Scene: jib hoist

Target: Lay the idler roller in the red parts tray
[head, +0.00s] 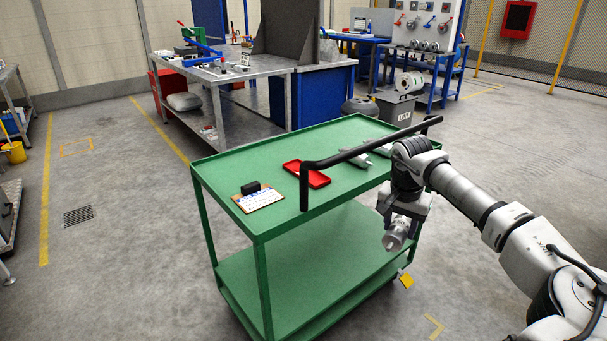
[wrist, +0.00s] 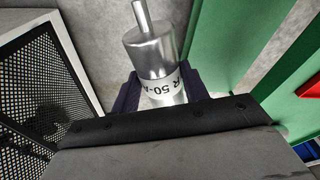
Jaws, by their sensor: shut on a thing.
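My gripper (head: 392,222) is beside the right front of the green cart, lower than its top. It is shut on a grey metal idler roller (head: 396,237), which hangs out below it. In the wrist view the roller (wrist: 152,52) has a thin shaft end and a label with black letters, and sits between the dark gripper fingers (wrist: 157,92). The red parts tray (head: 307,174) lies on the cart's top, left of my gripper and behind the black handle. Only a red edge of it shows at the right of the wrist view.
The green cart (head: 240,166) has a black handle bar (head: 370,146) along its near right side. A clipboard with a black object (head: 257,197) lies left of the tray, and grey parts (head: 362,159) lie right of it. A workbench (head: 225,75) stands behind.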

